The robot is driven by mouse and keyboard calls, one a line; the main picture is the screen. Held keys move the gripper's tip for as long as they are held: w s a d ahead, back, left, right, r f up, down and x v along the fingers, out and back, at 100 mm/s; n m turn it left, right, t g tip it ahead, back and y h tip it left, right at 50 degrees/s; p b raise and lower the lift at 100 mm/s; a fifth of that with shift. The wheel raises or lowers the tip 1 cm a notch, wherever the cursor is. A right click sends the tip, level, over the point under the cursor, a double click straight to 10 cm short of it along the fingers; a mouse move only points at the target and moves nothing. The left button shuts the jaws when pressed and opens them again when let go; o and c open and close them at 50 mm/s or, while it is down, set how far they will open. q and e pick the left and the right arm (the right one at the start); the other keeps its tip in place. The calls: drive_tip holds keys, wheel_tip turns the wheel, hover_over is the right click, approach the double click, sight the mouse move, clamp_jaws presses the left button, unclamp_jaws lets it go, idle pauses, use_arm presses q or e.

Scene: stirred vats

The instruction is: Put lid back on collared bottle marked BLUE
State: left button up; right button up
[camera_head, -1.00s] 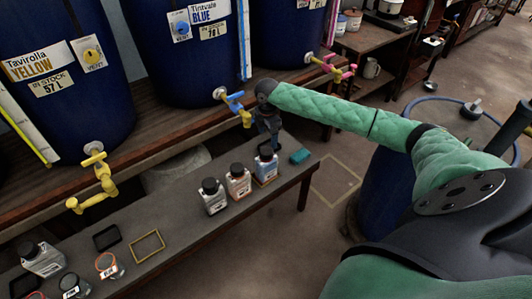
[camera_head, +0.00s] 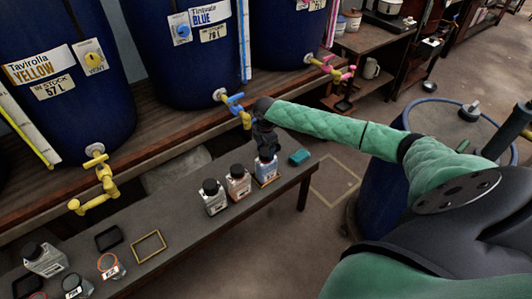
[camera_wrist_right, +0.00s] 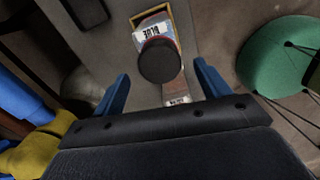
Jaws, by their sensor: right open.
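The bottle marked BLUE (camera_wrist_right: 152,27) stands upright on the bench inside a yellow-orange outline. A round black lid (camera_wrist_right: 160,62) shows over its mouth; whether it is fully seated I cannot tell. In the head view this bottle (camera_head: 266,172) is the rightmost of three, its top hidden by my gripper. My right gripper (camera_wrist_right: 162,88) is open, its blue fingers on either side of the line to the lid, apart from it in the picture. In the head view the right gripper (camera_head: 266,148) is directly above the bottle. My left gripper is not in view.
Two black-capped bottles, one red-brown (camera_head: 238,184) and one pale (camera_head: 213,199), stand close to its left. A teal block (camera_head: 300,157) lies to its right. A blue-handled tap (camera_head: 234,103) is just behind my gripper. An empty yellow frame (camera_head: 149,247) lies further left.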

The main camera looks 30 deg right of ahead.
drive_tip(key=shift+d+f, duration=0.1)
drive_tip(key=shift+f, duration=0.6)
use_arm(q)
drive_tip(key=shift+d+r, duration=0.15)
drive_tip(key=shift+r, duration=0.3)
use_arm(e)
drive_tip(key=c, duration=1.1)
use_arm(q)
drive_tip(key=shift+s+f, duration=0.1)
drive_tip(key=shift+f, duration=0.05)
